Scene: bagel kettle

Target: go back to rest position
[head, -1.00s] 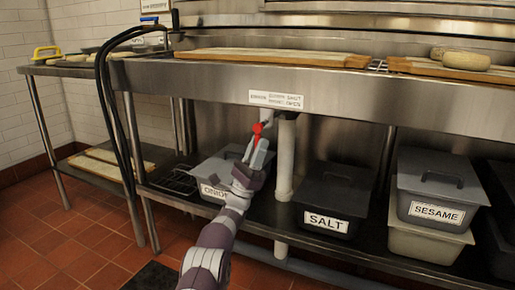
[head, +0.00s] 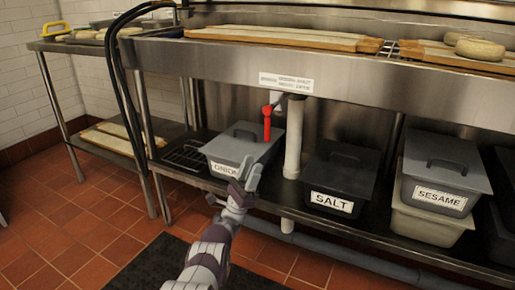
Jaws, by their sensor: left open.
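My left gripper (head: 243,177) is in the lower middle of the head view, in front of the lower shelf. It is open and empty, its fingers pointing up, in front of the grey onion bin (head: 238,146). A red valve handle (head: 267,122) hangs straight down under the steel counter, above and right of the gripper and apart from it. My right gripper is not in view.
The salt bin (head: 339,180) and the stacked sesame bin (head: 443,175) stand on the lower shelf to the right. A white pipe (head: 294,140) drops behind the shelf front. Boards (head: 285,38) lie on the steel counter (head: 400,82). A black mat (head: 140,262) lies on the open tiled floor.

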